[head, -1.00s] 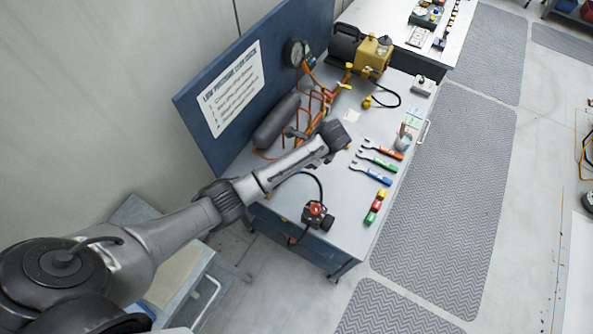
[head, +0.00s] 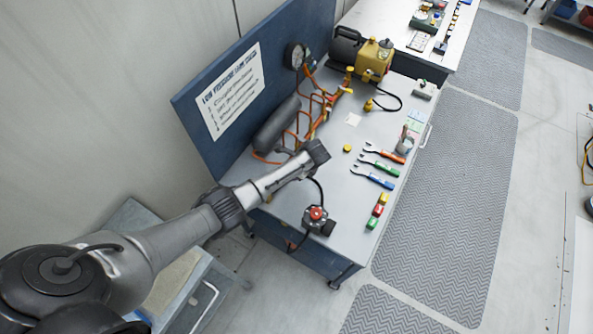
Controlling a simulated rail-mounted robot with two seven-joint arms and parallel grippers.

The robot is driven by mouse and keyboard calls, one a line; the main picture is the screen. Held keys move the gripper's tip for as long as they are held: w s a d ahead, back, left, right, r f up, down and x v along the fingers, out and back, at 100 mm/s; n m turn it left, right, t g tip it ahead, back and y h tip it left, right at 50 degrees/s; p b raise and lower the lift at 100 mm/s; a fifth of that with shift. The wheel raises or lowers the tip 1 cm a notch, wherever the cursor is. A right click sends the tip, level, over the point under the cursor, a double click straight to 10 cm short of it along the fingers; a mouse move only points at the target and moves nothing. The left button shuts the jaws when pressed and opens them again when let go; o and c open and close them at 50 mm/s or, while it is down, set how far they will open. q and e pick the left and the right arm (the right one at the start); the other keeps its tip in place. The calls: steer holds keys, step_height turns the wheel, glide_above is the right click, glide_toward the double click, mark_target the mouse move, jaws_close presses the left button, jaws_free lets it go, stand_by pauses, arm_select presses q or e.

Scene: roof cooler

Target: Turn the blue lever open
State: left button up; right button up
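I cannot make out a blue lever in the head view. Orange tubing (head: 322,118) with small yellow fittings runs over the bench beside a dark grey cylinder (head: 277,125); the arm hides part of this area. My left arm reaches in from the lower left, and its dark end, with the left gripper (head: 318,153), is over the bench just in front of the cylinder and tubing. Its fingers cannot be made out, nor whether it touches anything. My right gripper is not in view.
A blue panel with a white sign (head: 230,90) and a gauge (head: 294,56) stands behind the bench. A yellow pump (head: 375,58) is at the far end. Wrenches with orange, green and blue handles (head: 375,179) lie at the right. A red-knobbed device (head: 317,215) stands at the near end.

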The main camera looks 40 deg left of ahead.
arm_select(q)
steer(key=shift+a+f, duration=0.1)
steer(key=shift+f, duration=0.2)
jaws_close()
stand_by(0.4)
